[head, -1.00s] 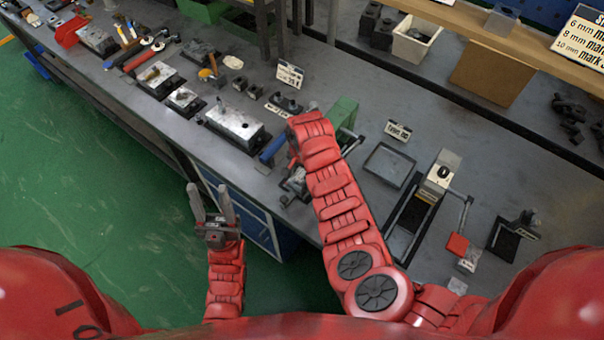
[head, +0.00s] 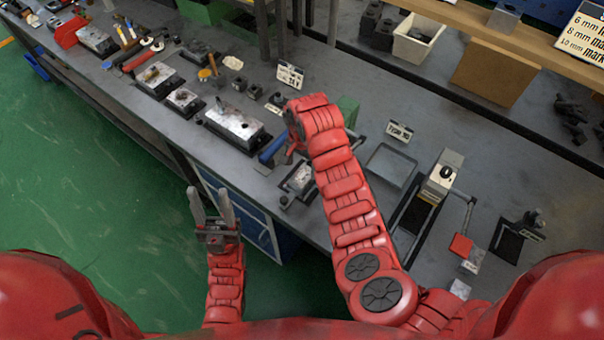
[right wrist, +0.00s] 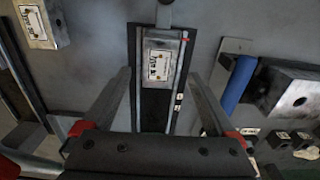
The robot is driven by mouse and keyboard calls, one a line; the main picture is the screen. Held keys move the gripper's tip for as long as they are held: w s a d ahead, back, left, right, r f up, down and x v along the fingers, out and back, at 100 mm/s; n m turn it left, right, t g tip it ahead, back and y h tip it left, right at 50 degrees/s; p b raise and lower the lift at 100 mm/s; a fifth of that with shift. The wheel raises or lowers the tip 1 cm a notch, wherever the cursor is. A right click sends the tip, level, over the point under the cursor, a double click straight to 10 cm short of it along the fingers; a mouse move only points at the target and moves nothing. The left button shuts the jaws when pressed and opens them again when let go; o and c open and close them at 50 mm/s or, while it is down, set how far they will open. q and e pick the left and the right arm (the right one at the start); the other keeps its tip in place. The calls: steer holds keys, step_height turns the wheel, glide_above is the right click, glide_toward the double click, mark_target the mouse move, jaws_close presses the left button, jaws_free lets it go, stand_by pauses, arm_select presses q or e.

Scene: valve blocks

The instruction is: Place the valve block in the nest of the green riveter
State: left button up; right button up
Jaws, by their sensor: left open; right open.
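A small grey metal block with a white label, apparently the valve block (head: 300,177), sits on a dark base near the bench's front edge. In the right wrist view the labelled block (right wrist: 160,60) lies ahead between the fingers, with no visible grip on it. My right gripper (head: 293,147) is open behind it, partly hidden by my arm; its fingers also show in the right wrist view (right wrist: 160,75). The green riveter (head: 348,110) is mostly hidden behind my right arm, and I cannot see its nest. My left gripper (head: 211,208) is open and empty over the floor.
A blue handle (right wrist: 238,84) and a larger metal block (right wrist: 290,95) lie to the right in the wrist view. An empty grey tray (head: 391,166) and another fixture (head: 440,175) stand right of my arm. Several fixtures crowd the bench's left part.

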mark_target(302, 176)
step_height(302, 176, up, 6)
steer(key=p, duration=0.2)
steer(key=shift+r, duration=0.15)
stand_by(0.4)
